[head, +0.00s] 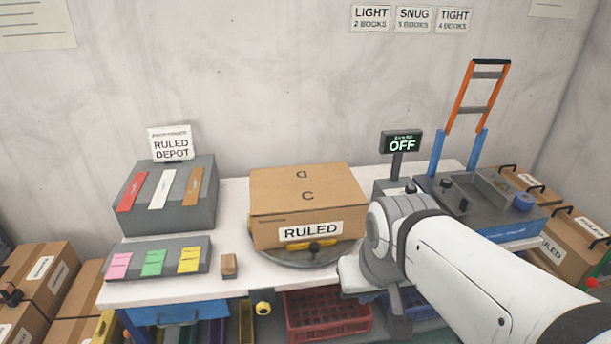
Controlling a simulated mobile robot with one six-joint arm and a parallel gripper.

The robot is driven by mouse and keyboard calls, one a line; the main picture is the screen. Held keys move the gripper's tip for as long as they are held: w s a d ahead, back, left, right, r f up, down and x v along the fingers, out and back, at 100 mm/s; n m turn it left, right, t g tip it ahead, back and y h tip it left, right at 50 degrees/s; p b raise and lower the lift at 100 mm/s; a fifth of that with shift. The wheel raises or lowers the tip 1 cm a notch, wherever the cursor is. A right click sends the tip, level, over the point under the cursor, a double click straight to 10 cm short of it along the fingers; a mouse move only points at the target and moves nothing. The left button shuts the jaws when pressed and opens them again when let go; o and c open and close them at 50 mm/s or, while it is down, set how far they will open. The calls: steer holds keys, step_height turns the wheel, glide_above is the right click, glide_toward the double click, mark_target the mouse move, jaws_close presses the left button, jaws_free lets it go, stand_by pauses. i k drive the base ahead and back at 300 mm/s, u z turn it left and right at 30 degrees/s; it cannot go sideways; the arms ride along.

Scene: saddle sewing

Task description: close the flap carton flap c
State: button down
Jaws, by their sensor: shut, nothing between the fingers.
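The flap carton (280,236) is a brown box labelled RULED on its front. It stands on a round grey turntable (290,256) in the middle of the bench. Its top looks flat. Flap c (325,202) is the near half of the top, marked with a letter c, and appears to lie down level. The far half (275,177) bears another letter. My gripper (397,312) is at the lower right of the carton, apart from it, pointing down by the bench's front edge. It looks shut and empty, partly hidden by my wrist.
A small brown block (229,265) and a grey tray of coloured cards (155,257) are left of the carton. A sign reading OFF (402,144) stands behind right. A red crate (325,316) is under the bench. The space above the carton is clear.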

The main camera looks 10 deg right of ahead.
mark_target(293, 197)
steer(key=z, duration=0.05)
steer(key=k, duration=0.8)
steer(key=u, duration=0.5)
steer(key=i, duration=1.85)
steer(key=z, duration=0.8)
